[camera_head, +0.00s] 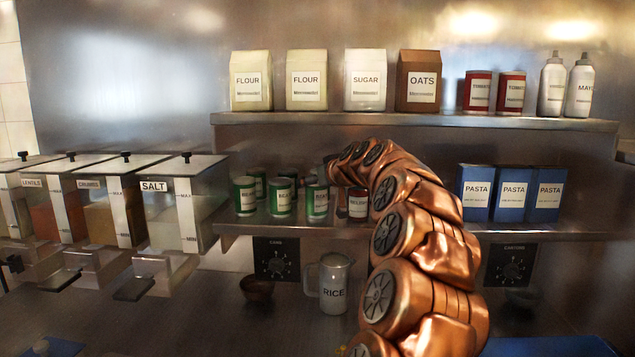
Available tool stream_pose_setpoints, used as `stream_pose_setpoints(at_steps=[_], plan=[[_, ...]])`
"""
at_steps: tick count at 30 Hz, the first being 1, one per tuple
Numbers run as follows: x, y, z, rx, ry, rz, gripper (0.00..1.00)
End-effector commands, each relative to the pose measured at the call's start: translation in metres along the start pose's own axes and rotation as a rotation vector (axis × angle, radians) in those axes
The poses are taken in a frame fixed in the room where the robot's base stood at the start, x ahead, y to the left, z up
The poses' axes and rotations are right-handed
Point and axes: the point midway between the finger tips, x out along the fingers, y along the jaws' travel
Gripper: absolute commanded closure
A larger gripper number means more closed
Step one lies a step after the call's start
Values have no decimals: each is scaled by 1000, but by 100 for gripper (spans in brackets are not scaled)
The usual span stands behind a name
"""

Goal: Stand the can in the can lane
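Several green cans stand upright on the left part of the lower shelf, one of them the front can (280,198). To their right is a dark red can with a white label (357,204), partly hidden by my arm; I cannot tell whether it rests on the shelf or is held. My copper arm reaches up from the bottom right and bends down at the lower shelf. My gripper (340,193) is small and dark there, just right of the green cans, and its fingers are mostly hidden. A dark sign (277,259), seemingly reading CANS, hangs below this shelf part.
Blue pasta boxes (513,193) stand at the lower shelf's right, above a CARTONS sign (511,265). Flour, sugar, oats, red cans (478,91) and bottles fill the upper shelf (420,121). Clear dispensers (180,205) stand left. A RICE jug (333,284) and bowls stand below.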

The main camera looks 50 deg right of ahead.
Motion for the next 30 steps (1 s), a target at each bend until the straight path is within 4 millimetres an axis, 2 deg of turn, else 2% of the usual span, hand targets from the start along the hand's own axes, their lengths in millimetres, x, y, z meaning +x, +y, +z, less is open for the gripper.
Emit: stream_pose_setpoints(at_steps=[2, 8, 21, 30], plan=[[-3, 0, -2, 0, 0, 1, 13], [-28, 0, 1, -1, 3, 2, 13], [-103, 0, -1, -1, 3, 1, 13], [-121, 1, -2, 0, 1, 2, 13]])
